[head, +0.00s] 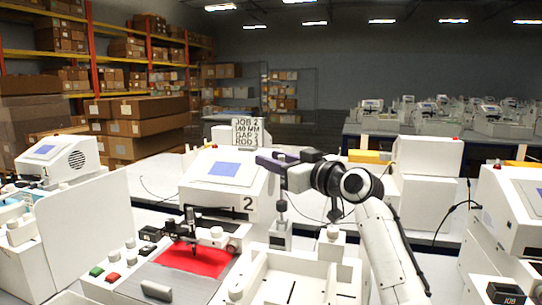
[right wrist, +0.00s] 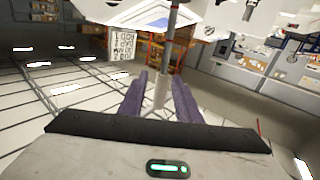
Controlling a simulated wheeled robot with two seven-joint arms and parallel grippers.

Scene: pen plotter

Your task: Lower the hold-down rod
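The plotter marked 2 (head: 224,180) stands in the middle of the head view, with a red sheet (head: 196,262) on its bed. An upright thin rod with a dark collar (head: 281,206) rises from a small grey block in front of it; I take it as the hold-down rod. My right gripper (head: 268,160) is above this rod, its purple fingers pointing left. In the right wrist view the fingers (right wrist: 162,80) are apart, and a grey rod (right wrist: 168,50) shows in line with the gap. I cannot tell whether they touch it. My left gripper is not in view.
A sign (head: 247,131) reads JOB 2, 40 MM, GAP 2, ROD 1. A white open tray (head: 262,291) and a capped post (head: 332,233) stand close below my right arm. Green and red buttons (head: 113,277) are at the bed's left. Other plotters flank this one.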

